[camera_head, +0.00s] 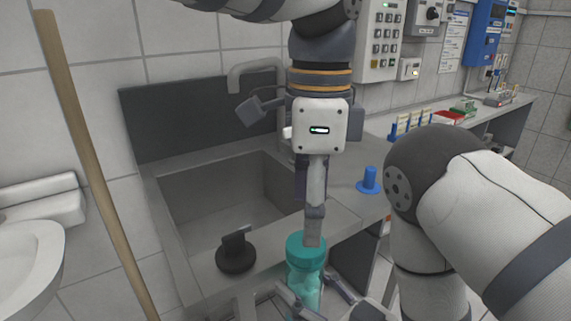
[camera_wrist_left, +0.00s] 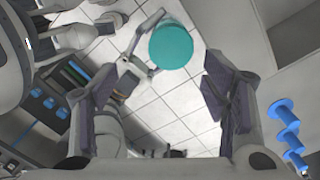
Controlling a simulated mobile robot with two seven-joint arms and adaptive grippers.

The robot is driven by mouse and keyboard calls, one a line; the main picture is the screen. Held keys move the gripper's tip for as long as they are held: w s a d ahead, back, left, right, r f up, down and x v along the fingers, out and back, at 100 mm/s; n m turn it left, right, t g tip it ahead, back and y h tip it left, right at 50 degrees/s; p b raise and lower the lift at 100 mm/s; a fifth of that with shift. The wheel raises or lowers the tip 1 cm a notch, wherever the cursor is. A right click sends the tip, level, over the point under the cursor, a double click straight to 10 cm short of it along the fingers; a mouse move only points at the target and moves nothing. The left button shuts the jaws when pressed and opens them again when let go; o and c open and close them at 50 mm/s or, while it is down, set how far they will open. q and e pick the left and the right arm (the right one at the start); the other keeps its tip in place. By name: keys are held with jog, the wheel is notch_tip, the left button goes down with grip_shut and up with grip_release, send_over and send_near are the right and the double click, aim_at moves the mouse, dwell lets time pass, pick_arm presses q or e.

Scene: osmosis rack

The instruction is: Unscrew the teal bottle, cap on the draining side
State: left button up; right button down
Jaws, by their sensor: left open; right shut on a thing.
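The teal bottle (camera_head: 304,277) stands upright in front of the sink counter, with its teal cap (camera_head: 298,244) on top. The cap shows from above in the left wrist view (camera_wrist_left: 171,46). My right gripper (camera_head: 312,300) is shut on the bottle's body, low in the head view. My left gripper (camera_head: 313,240) points down at the cap, one finger overlapping it in the head view. Its fingers (camera_wrist_left: 160,100) are spread and empty in the left wrist view, with the cap toward the upper edge between them. I cannot tell whether they touch it.
The grey sink (camera_head: 190,205) lies behind, with a tap (camera_head: 255,72). A black knobbed piece (camera_head: 236,255) stands on its front rim. A blue pegged piece (camera_head: 369,182) stands on the counter right of the basin. A wooden pole (camera_head: 90,160) leans at left.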

pick_arm(q)
jog(key=m, duration=0.1)
jog(key=r+m, duration=0.1)
jog(key=m, duration=0.3)
jog(key=shift+w+a+r, duration=0.1)
jog(key=shift+w+r, duration=0.2)
jog(key=shift+w, duration=0.1)
jog(key=shift+w+a+m+t, duration=0.1)
jog(key=shift+m+t, duration=0.2)
jog(key=shift+m, duration=0.2)
send_over(307, 283)
jog(key=w, duration=0.3)
notch_tip(307, 283, down, 8)
jog(key=shift+r, duration=0.15)
